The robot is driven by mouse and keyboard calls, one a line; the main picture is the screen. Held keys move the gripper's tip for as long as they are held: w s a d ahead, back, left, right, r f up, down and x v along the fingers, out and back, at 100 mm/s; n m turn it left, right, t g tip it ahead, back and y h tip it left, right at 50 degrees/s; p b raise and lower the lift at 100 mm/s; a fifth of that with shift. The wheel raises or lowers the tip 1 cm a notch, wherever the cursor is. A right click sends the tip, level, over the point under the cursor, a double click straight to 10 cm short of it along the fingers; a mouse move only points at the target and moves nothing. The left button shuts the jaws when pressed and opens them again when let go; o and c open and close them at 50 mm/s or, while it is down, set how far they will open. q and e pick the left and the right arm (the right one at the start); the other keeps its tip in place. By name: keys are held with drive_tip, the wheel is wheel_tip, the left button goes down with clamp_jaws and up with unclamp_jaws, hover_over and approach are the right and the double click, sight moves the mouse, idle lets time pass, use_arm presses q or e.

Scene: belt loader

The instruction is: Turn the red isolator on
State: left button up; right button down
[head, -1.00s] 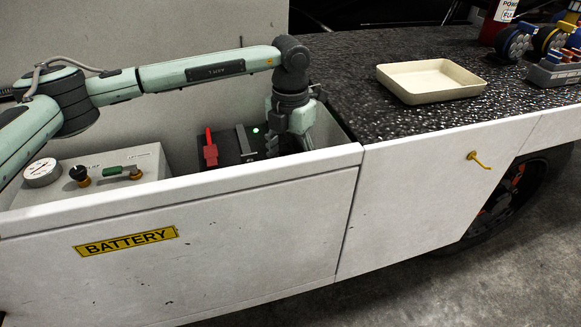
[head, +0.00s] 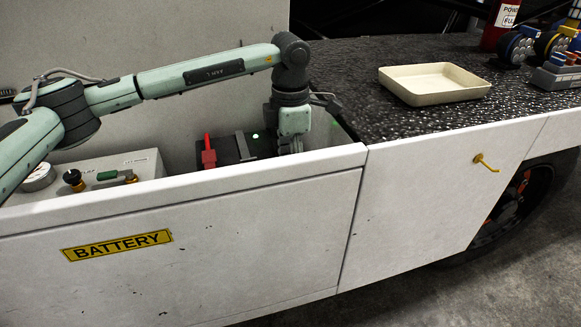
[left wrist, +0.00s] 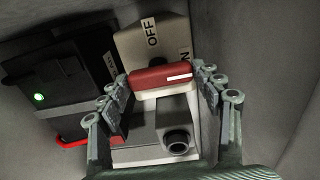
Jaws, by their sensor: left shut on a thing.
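The red isolator handle (left wrist: 160,77) is a short bar with a white stripe at its right end, on a beige block in the left wrist view. An OFF label (left wrist: 151,32) is above it; an ON label (left wrist: 186,55) is at the right, partly behind a finger. The handle lies crosswise, its striped end toward the ON side. My left gripper (left wrist: 163,80) is shut on the handle, one finger at each end. In the head view my left gripper (head: 291,146) reaches into the battery compartment; its fingertips and the isolator are hidden by the front wall. My right gripper is not in view.
A black box with a green light (left wrist: 39,97) and a red lead stands left of the isolator. The compartment's front wall (head: 190,192) and side walls are close around the gripper. A beige tray (head: 435,84) sits on the dark top to the right.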

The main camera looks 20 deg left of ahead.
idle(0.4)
use_arm(q)
drive_tip(key=o, duration=1.2)
drive_tip(key=shift+c, duration=0.2)
wheel_tip(320, 180, up, 12)
